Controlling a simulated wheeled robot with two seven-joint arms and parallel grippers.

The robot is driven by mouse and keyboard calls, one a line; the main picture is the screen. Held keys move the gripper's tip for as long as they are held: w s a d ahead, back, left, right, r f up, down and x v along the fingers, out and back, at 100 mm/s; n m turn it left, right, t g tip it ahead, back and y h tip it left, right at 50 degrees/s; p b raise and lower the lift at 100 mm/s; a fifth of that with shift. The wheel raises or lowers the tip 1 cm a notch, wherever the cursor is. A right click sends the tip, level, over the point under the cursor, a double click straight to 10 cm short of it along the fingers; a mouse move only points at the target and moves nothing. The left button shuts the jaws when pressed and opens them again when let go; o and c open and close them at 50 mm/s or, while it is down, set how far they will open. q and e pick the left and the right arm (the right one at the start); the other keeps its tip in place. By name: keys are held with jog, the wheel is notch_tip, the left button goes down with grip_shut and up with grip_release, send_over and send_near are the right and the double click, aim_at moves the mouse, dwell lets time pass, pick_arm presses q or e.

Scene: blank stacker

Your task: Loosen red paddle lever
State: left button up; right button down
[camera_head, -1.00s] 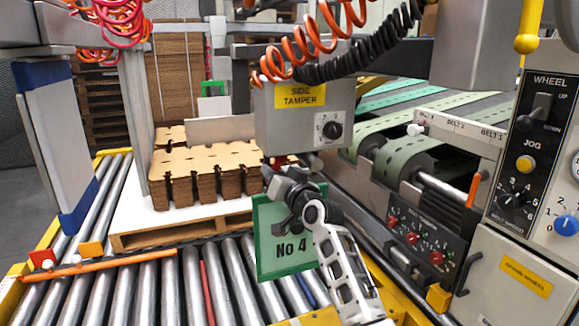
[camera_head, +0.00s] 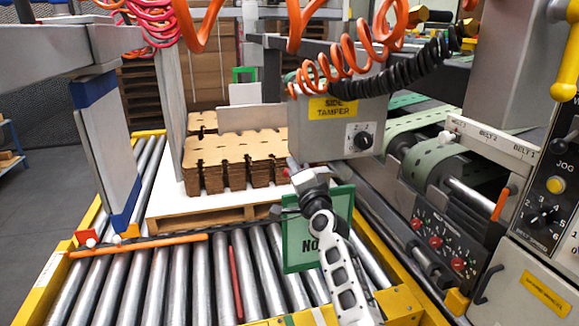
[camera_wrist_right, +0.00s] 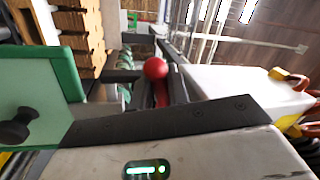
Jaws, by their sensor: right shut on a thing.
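The red paddle lever shows in the right wrist view as a round red knob (camera_wrist_right: 155,68) on a short red shaft. My right gripper (camera_wrist_right: 153,84) is shut on it, with dark fingers on either side of the red shaft. In the head view my right gripper (camera_head: 292,172) is up beside the side tamper box, above the green-framed No 4 sign (camera_head: 291,262). The lever is hidden there behind the gripper and wrist. My left gripper is not in view.
The grey side tamper box (camera_head: 335,140) hangs just behind my right gripper. Orange coiled hoses (camera_head: 335,75) hang above. A pallet (camera_head: 215,217) with stacked cardboard blanks stands on the rollers. A control panel (camera_head: 545,200) stands at right.

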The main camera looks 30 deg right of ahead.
jog(key=shift+a+r+m, duration=0.1)
jog(key=shift+m, duration=0.4)
jog(key=c, duration=1.4)
grip_release()
jog(key=shift+r, duration=0.1)
